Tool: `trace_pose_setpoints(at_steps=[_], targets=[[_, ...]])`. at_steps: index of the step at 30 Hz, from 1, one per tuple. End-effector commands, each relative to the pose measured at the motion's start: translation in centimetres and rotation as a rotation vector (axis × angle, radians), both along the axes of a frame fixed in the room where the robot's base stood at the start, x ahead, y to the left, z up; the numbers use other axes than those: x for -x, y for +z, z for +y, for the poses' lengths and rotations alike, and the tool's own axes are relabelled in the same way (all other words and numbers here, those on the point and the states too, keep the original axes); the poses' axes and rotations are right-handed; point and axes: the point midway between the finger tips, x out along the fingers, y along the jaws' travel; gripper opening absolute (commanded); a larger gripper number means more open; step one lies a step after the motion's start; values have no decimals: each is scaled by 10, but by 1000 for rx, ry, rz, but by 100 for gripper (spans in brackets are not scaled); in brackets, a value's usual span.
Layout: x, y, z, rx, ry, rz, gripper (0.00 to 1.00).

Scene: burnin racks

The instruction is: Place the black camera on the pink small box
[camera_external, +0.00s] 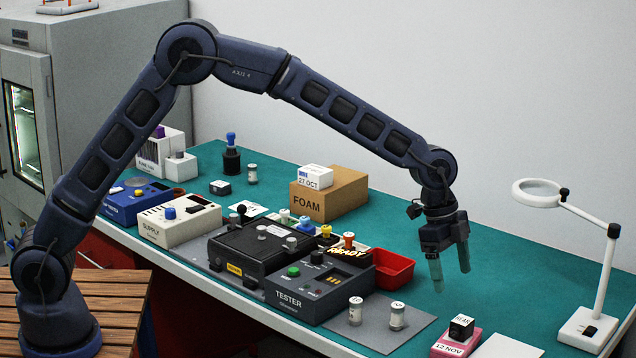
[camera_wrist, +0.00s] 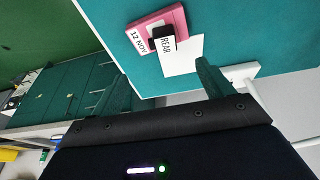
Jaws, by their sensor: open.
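The pink small box (camera_external: 446,350), labelled 12 NOV, lies at the front right of the bench. A small black block (camera_external: 461,328) with a white label stands upright on it and looks like the black camera. In the wrist view the black block (camera_wrist: 181,31) sits at one edge of the pink box (camera_wrist: 172,18), and its label reads REAR. My gripper (camera_external: 451,278) is open and empty, pointing down, above and behind the box, apart from both. In the wrist view my gripper (camera_wrist: 162,78) shows its fingers spread with nothing between them.
A white sheet (camera_external: 508,347) lies beside the pink box. A magnifier lamp (camera_external: 606,270) stands at right. White-capped jars (camera_external: 397,316), the tester (camera_external: 320,287) and a red tray (camera_external: 393,272) are left of my gripper. The bench behind the box is clear.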

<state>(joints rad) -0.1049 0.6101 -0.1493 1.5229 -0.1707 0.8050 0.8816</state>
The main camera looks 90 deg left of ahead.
Motion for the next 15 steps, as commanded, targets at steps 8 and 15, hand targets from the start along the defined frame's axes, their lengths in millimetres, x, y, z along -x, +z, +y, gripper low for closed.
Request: trace_pose_setpoints(at_steps=[8,15], targets=[[42,53,0,-16,53,-6,79],[112,116,2,-35,144,-13,79]])
